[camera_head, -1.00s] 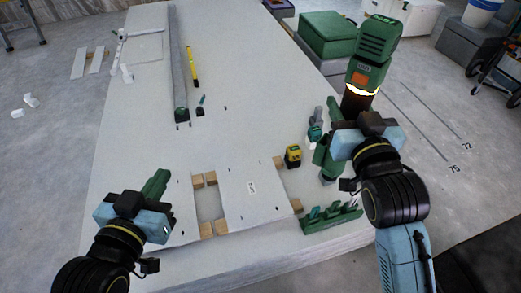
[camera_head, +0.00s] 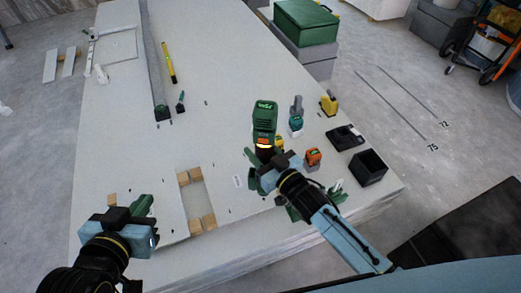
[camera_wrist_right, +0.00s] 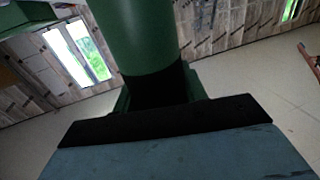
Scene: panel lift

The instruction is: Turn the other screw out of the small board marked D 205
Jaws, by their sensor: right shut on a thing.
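The small board (camera_head: 226,193) is a pale panel with a white label (camera_head: 238,181), lying on the big white table; the label is too small to read. A tiny dark dot (camera_head: 229,211) shows near its front edge, but I cannot tell if it is a screw. My right gripper (camera_head: 266,164) is shut on a green power screwdriver (camera_head: 264,118), over the board's right part and hiding some of it. The tool's green body fills the middle of the right wrist view (camera_wrist_right: 146,35); its tip is hidden. My left gripper (camera_head: 143,207) is over the left board; its fingers overlap.
Wooden blocks (camera_head: 196,224) lie between the two boards. A long grey bar (camera_head: 153,60) lies at the back.

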